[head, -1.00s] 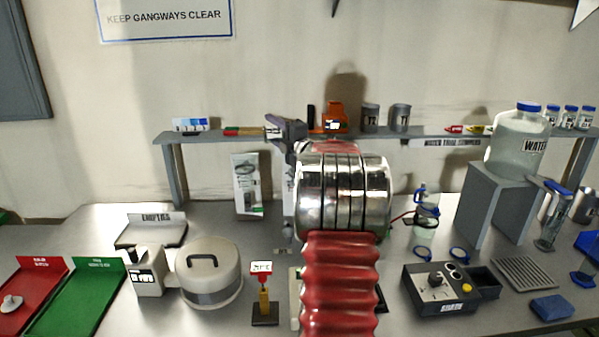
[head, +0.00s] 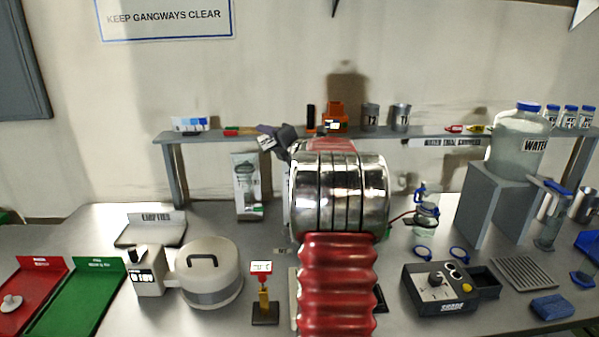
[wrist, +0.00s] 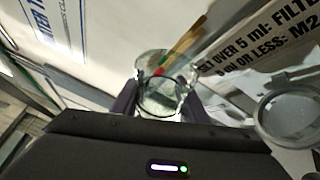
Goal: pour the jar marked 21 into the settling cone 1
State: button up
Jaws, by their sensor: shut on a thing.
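My gripper (head: 272,140) shows in the head view left of my arm's silver link, just in front of the back shelf. In the wrist view its two dark fingers (wrist: 160,104) are shut on a clear glass jar (wrist: 160,88), seen over its open rim. The jar looks tilted. No number can be read on it, and its contents are unclear. A round clear rim (wrist: 288,118) stands to the right of the jar, apart from it; I cannot tell if it is settling cone 1. My arm hides the middle of the bench in the head view.
The back shelf (head: 440,133) carries metal cups (head: 370,117), an orange device (head: 335,116) and small bottles. A water jug (head: 519,142) stands on a grey stand at right. A lidded round vessel (head: 208,272), small red-topped stand (head: 264,293) and control box (head: 450,290) occupy the bench.

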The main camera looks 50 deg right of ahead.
dwell(0.3)
jog(key=shift+w+a+f+n+g+h+b, duration=0.35)
jog(key=shift+n+g+b, duration=0.5)
jog(key=shift+n, duration=0.8)
jog(key=shift+w+a+f+n+g+h+b, duration=0.4)
jog(key=shift+n+g+b, duration=0.4)
jog(key=shift+n, duration=0.8)
jog(key=shift+w+a+f+n+g+h+b, duration=0.2)
jog(key=shift+a+f+n+g+h+b, duration=0.45)
jog(key=shift+n, duration=1)
jog(key=shift+d+r+g, duration=0.2)
jog(key=shift+r+g, duration=0.1)
jog(key=shift+g, duration=0.1)
